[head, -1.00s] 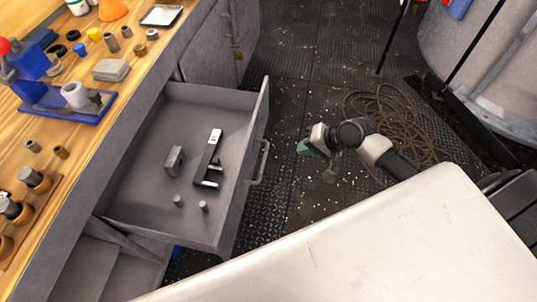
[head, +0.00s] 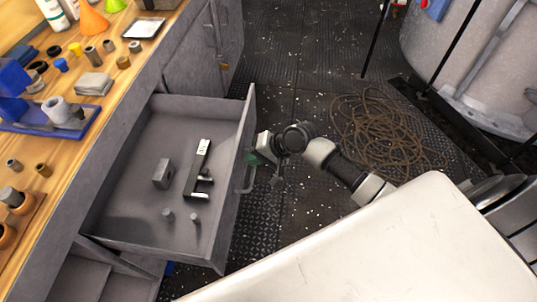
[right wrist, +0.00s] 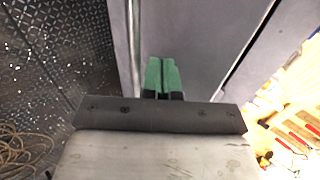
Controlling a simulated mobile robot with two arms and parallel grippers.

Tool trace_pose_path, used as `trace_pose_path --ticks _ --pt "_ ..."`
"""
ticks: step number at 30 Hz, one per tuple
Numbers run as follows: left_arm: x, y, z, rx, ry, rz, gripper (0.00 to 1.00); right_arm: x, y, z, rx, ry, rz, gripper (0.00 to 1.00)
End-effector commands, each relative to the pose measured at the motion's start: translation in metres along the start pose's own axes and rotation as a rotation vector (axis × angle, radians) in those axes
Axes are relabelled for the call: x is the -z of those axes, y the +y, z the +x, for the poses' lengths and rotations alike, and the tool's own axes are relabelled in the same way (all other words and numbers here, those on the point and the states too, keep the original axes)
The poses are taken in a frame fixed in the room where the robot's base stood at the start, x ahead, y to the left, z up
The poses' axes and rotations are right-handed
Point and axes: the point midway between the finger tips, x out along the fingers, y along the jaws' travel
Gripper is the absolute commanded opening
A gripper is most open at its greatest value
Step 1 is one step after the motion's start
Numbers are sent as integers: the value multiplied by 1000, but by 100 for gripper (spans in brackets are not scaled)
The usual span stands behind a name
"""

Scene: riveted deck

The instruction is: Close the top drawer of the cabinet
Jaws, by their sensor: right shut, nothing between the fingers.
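The top drawer (head: 228,190) of the grey cabinet is pulled well out in the head view, with a grey bar handle on its front. Inside the drawer lie a black and silver tool, a grey block and two small cylinders. My right gripper (head: 252,157) is at the outer side of the drawer front, close to the handle (head: 246,176). In the right wrist view its green fingertips (right wrist: 162,75) are together and empty, in front of a grey panel. I cannot tell whether they touch it. My left gripper is not in view.
A wooden worktop (head: 105,100) with a blue vise, cups and several small parts runs above the cabinet at left. A coiled rope (head: 380,130) lies on the dark deck. My white base fills the lower right. An open lower compartment (head: 125,285) shows below the drawer.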

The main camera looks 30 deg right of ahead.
Motion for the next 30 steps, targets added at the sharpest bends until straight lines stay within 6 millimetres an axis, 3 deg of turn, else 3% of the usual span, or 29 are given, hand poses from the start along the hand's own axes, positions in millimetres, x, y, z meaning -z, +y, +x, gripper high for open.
trace_pose_path --ticks 20,30 --pt "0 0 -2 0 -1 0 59 0 -12 12 0 -1 1 0" --pt "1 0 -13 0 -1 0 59 -1 -49 48 4 -3 1 0"
